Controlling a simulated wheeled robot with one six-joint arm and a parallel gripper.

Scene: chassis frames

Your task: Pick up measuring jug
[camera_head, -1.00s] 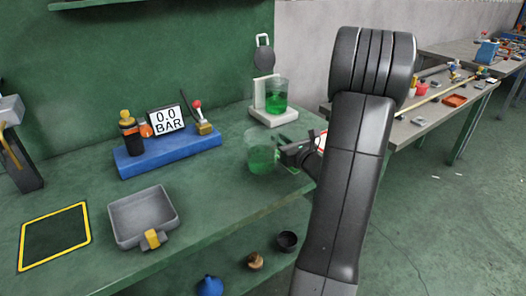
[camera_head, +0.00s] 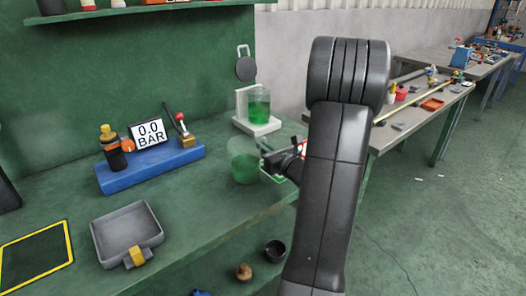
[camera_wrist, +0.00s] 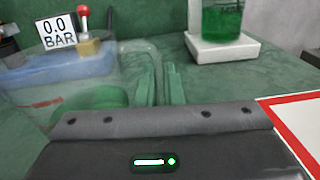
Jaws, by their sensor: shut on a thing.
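A clear measuring jug (camera_head: 243,162) with green liquid is over the green bench, near its front edge, and looks upright. My gripper (camera_head: 267,165) reaches in from the right and is shut on the jug's handle. In the wrist view the jug's clear wall and handle (camera_wrist: 150,58) show close up, with the green fingers (camera_wrist: 168,84) at the handle. I cannot tell whether its base touches the bench. A second clear vessel with green liquid (camera_head: 259,106) stands on a white stand (camera_head: 257,127) behind it.
A blue block (camera_head: 150,168) with bottles, a 0.0 BAR display (camera_head: 148,132) and a red-knobbed lever (camera_head: 183,128) lies to the left. A grey tray (camera_head: 127,233) and a yellow-edged dark panel (camera_head: 35,257) lie front left. A shelf (camera_head: 150,11) hangs above.

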